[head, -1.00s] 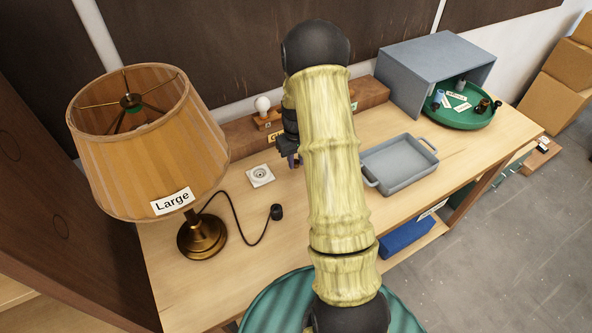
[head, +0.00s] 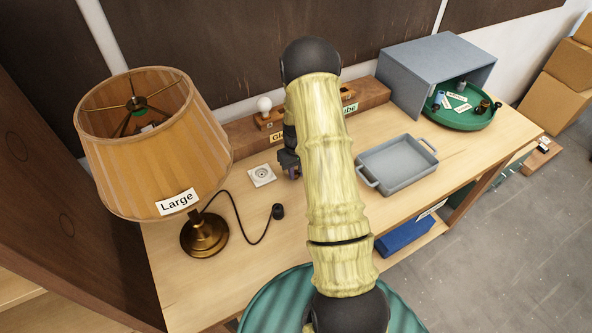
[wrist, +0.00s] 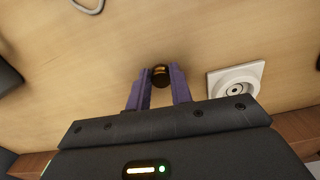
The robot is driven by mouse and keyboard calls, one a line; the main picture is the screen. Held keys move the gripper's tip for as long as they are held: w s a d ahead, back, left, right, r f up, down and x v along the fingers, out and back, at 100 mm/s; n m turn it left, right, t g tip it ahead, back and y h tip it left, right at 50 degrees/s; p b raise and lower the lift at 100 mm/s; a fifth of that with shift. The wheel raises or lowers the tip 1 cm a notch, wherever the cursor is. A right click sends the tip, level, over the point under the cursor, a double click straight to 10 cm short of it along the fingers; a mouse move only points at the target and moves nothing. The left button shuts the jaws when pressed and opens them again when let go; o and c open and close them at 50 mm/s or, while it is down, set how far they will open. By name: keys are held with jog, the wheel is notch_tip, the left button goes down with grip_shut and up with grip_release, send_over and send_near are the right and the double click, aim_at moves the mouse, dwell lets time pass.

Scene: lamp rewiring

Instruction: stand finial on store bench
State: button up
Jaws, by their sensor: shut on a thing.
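In the wrist view a small dark finial (wrist: 160,72) with a brassy band sits at the tips of my gripper (wrist: 160,83). The two purple fingers are shut on it. Pale wooden bench top (wrist: 130,50) lies beneath it; whether the finial touches the wood I cannot tell. In the head view my gripper (head: 291,170) is low over the bench (head: 310,270), just right of the white socket plate, partly hidden by my arm. The finial cannot be made out there.
The socket plate (head: 262,175) is close beside my gripper. A large lamp (head: 205,235) with its cord and plug (head: 278,211) stands left. A grey tray (head: 400,165) lies right, and a green round tray (head: 462,115) is beyond. A wooden block rack (head: 240,132) runs along the back.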

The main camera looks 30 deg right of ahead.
jog(key=shift+d+f, duration=0.2)
jog(key=o, duration=0.9)
jog(key=shift+s, duration=0.1)
jog(key=shift+r, duration=0.1)
jog(key=shift+r, duration=0.15)
notch_tip(320, 180, up, 12)
jog(key=b, duration=0.3)
